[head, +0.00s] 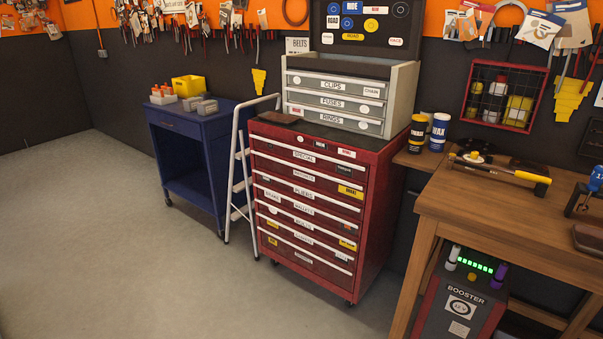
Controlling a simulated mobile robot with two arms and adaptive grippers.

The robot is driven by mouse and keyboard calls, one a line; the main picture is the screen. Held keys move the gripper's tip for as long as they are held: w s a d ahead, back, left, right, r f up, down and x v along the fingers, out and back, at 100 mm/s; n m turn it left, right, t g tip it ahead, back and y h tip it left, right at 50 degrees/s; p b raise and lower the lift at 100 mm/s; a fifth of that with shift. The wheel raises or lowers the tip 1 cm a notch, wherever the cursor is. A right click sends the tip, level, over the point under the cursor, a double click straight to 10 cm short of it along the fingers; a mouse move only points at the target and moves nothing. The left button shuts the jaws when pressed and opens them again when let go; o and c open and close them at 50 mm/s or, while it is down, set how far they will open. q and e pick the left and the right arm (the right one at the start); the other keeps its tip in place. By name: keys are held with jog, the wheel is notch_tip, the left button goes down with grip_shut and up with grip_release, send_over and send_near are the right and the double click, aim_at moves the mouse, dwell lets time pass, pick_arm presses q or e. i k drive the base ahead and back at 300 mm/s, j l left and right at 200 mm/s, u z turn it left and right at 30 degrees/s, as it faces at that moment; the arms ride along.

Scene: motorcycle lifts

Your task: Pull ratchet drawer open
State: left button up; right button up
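A red tool chest (385,200) stands in the middle, with several wide drawers that have white handle strips. All its drawers look shut. The top drawer (310,157) is labelled SPECIAL. The second drawer (304,177) has a small label that is hard to read, perhaps for ratchets. The third drawer (303,192) is labelled PLIERS. The labels on the lower drawers are mostly too small to read. Neither of my grippers is in the head view.
A grey top box (403,90) sits on the chest. A white folding step ladder (240,150) stands close at its left, beside a blue cart (205,130). A wooden workbench (480,205) and a booster unit (455,300) are at right. The floor (140,260) in front is clear.

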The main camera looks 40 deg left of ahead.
aim_at(340, 185)
jog(key=i+j, duration=0.2)
jog(key=j, duration=0.15)
jog(key=i+j, duration=0.2)
jog(key=j, duration=0.15)
jog(key=i+j, duration=0.15)
jog(key=j, duration=0.2)
